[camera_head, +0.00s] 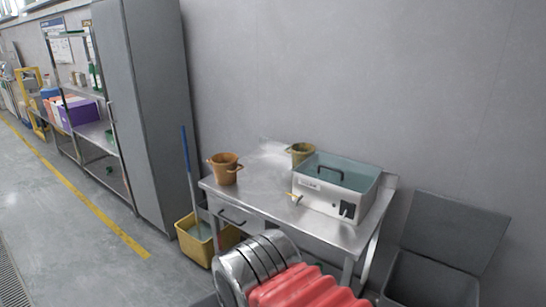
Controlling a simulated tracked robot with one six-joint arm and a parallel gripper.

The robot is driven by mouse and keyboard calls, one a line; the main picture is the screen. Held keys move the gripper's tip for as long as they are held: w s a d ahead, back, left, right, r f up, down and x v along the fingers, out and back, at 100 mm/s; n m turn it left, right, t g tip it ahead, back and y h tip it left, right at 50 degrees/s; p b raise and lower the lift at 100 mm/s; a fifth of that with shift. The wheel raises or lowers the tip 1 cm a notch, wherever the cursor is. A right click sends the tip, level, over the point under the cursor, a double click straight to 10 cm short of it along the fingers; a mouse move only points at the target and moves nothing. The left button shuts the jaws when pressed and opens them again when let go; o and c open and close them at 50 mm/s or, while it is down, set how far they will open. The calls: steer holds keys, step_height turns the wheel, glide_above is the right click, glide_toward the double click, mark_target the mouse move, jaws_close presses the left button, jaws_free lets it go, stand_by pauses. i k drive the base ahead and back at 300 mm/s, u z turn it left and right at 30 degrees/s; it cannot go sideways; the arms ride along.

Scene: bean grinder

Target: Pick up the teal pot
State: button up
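No separate teal pot stands out on the metal table (262,212). The only teal thing there is the teal inside or insert of a white box-shaped machine (322,204) at the table's right, with a dark curved handle (331,170) at its rear left. I cannot tell whether this teal part is a pot. An orange-brown pot (225,170) stands upright at the table's left. An olive-yellow pot (299,152) stands behind the machine, partly hidden by it. My gripper is not visible. Silver and red ribbed parts, probably mine, fill the bottom centre, in front of the table.
A yellow bucket (196,246) with a blue-handled mop (187,165) stands left of the table. A tall grey cabinet (148,120) and shelving (98,130) are further left. An open grey bin (427,281) is at lower right. The floor at left (60,240) is clear.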

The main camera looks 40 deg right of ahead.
mark_target(302, 158)
steer(key=u, duration=0.2)
steer(key=i, duration=1.5)
steer(key=z, duration=0.5)
steer(key=i, duration=0.95)
steer(key=z, duration=0.5)
